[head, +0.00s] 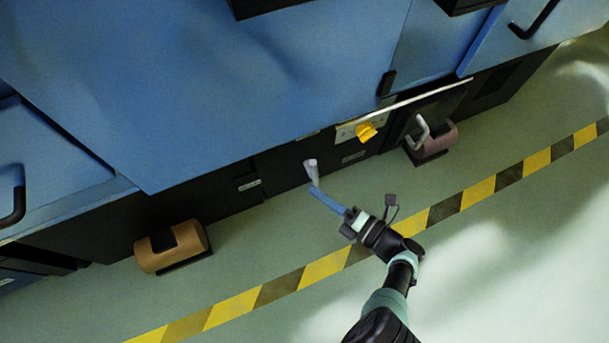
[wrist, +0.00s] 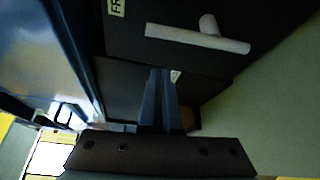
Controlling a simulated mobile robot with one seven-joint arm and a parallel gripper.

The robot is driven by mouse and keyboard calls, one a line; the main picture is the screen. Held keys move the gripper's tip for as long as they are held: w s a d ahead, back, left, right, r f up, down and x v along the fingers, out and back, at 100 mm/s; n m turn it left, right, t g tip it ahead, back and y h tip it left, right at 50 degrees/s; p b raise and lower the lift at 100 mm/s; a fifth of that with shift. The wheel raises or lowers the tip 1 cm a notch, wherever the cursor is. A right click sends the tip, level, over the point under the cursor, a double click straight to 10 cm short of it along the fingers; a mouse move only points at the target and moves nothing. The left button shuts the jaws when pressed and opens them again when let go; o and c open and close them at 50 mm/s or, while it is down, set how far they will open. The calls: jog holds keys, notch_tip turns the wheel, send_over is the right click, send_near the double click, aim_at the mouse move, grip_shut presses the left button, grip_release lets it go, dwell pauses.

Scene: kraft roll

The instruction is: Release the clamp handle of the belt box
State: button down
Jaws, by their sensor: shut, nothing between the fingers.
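A pale grey T-shaped handle (head: 311,172) stands out from the dark lower front of the blue machine. In the wrist view the handle (wrist: 197,38) shows as a bar on a short round stem, above and right of my fingertips. My gripper (head: 315,188) has its blue fingers shut together and empty, with the tips close to the handle's lower end. In the wrist view the gripper (wrist: 160,72) appears apart from the bar; the depth between them is hard to judge. Which panel is the belt box is not readable.
A yellow knob (head: 366,131) and a second pale handle (head: 420,132) are to the right. A brown roll-shaped part (head: 172,246) juts out low at left, a pinkish one (head: 436,142) at right. The green floor with a yellow-black stripe (head: 325,267) is clear.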

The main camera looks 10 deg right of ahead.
jog(key=v, duration=0.3)
jog(key=shift+s+d+f, duration=0.1)
jog(key=shift+s, duration=0.1)
dwell(0.5)
